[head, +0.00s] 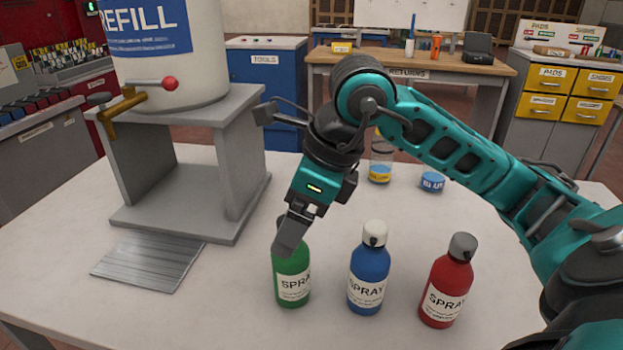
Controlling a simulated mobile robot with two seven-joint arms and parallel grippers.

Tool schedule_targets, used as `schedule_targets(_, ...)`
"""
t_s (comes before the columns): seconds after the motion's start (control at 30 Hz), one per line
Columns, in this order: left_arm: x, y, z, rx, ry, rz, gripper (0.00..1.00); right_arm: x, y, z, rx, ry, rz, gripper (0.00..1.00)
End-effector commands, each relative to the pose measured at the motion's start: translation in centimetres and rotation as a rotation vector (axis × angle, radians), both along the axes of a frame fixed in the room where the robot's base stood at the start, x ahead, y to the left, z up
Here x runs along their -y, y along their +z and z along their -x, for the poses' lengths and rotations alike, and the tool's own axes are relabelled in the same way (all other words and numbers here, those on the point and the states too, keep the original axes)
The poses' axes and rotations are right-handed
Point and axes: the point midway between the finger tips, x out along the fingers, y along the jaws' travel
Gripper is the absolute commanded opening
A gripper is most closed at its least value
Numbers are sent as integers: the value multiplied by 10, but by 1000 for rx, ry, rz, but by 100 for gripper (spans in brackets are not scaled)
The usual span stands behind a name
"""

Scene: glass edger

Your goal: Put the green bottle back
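The green bottle (291,275), with a white SPRAY label, stands upright on the white table, left of a blue and a red spray bottle. My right gripper (290,236) comes down over its top from above. A dark finger covers the bottle's cap and neck, so the cap is hidden. I cannot tell whether the fingers are closed on it. My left gripper is not in view.
The blue bottle (368,275) and red bottle (448,285) stand close by to the right. A clear jar (381,160) and a blue lid (431,181) are behind. A grey stand (235,150) holds the REFILL tank (175,60); a ridged metal plate (148,262) lies in front.

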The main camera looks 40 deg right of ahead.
Motion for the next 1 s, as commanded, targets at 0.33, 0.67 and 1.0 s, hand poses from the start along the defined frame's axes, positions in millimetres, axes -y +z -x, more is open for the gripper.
schedule_targets(0.33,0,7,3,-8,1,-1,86,17,62,19,3,-1,1,85)
schedule_targets(0.67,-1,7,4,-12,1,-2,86,19,71,23,-1,-1,0,85)
schedule_targets(1.0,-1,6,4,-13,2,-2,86,19,70,22,-1,-1,0,85)
